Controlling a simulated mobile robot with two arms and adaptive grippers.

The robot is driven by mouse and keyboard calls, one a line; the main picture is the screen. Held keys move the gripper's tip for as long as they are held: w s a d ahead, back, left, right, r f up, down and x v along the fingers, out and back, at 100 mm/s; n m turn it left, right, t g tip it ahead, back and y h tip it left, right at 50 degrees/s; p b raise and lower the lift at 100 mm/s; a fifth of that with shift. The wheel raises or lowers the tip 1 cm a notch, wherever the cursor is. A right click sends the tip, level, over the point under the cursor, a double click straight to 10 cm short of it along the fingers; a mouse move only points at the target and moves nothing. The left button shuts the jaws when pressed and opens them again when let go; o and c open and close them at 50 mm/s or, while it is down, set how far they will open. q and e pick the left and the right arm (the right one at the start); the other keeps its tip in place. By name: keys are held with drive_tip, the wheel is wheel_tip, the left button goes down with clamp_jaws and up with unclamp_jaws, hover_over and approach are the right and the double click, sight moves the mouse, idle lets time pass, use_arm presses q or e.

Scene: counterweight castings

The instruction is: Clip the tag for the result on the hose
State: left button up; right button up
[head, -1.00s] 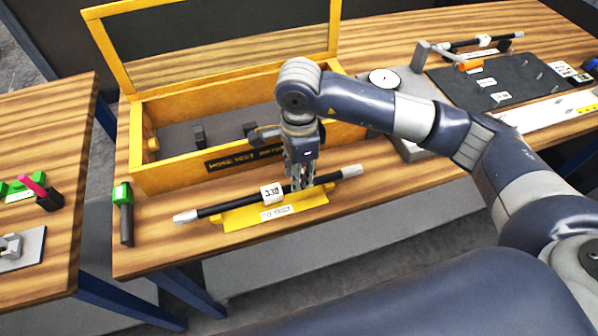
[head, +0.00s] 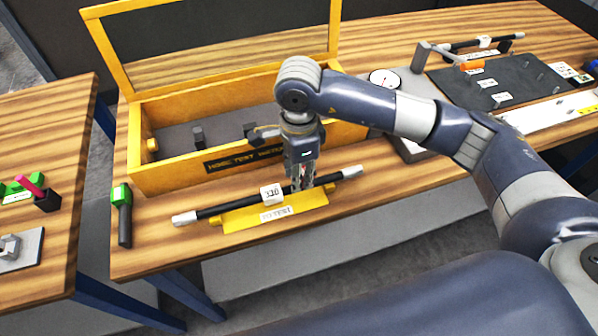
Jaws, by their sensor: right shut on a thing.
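A black hose (head: 235,207) with pale end fittings lies across a yellow cradle (head: 240,221) at the front of the middle bench. A white tag marked 330 (head: 271,195) sits around the hose near its middle. My right gripper (head: 302,187) points down just right of that tag and is shut on the hose, which still lies at the cradle. Green pieces with a white label (head: 20,189) and a red-pink piece in a dark block (head: 44,196) are on the left bench; I cannot tell which is a result tag. My left gripper is not in view.
A yellow test box (head: 160,182) with its framed lid up stands behind the hose. A green-topped dark tool (head: 122,212) is at the bench's left end. A gauge (head: 384,79) and a dark mat (head: 510,84) with pegs are to the right. A gap separates the benches.

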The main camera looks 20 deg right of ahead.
idle(0.4)
drive_tip(key=shift+b, duration=0.4)
drive_tip(key=shift+f+b, duration=1.35)
drive_tip(key=shift+b, duration=0.3)
idle(0.9)
drive_tip(key=o, duration=0.9)
drive_tip(key=shift+c, duration=0.2)
drive_tip(key=shift+r, duration=0.1)
drive_tip(key=shift+r+p, duration=1.45)
drive_tip(key=shift+r, duration=2)
